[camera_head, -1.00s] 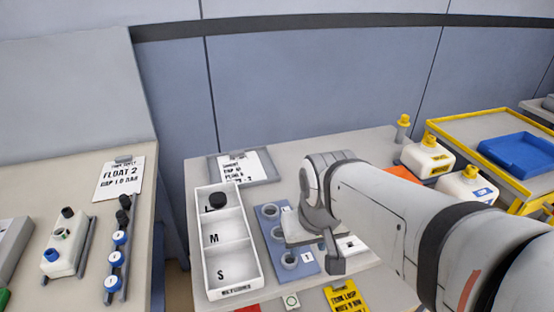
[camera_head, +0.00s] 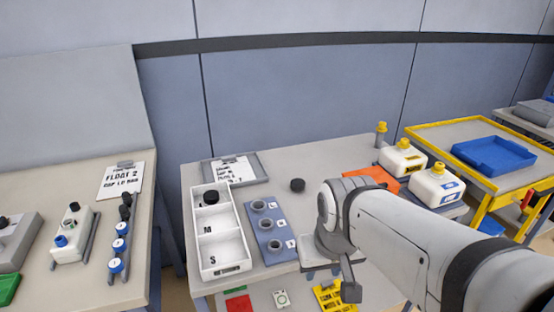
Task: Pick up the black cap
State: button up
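A round black cap (camera_head: 297,185) lies on the middle table, right of the clipboard. Another black cap (camera_head: 211,197) sits in the L compartment of the white sorting tray (camera_head: 233,269). My gripper (camera_head: 337,277) hangs near the table's front edge, below and right of the loose cap and apart from both caps. One finger shows; the wrist hides the rest, so its opening and grip are unclear. On the left table, dark caps (camera_head: 125,205) stand at the top of a rack, and a small dark cap (camera_head: 74,207) sits on a white bottle.
A blue plate with several grey necks (camera_head: 276,258) stands right of the tray. White yellow-capped jugs (camera_head: 403,159) and a yellow-topped grey bottle (camera_head: 381,134) stand at the right. A yellow-edged table holds a blue bin (camera_head: 494,157). Bare table surrounds the loose cap.

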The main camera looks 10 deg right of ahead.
aim_at(298, 185)
jog(key=i, duration=0.45)
jog(key=u, duration=1)
jog(key=k, duration=1.6)
jog(key=z, duration=0.65)
jog(key=i, duration=1.4)
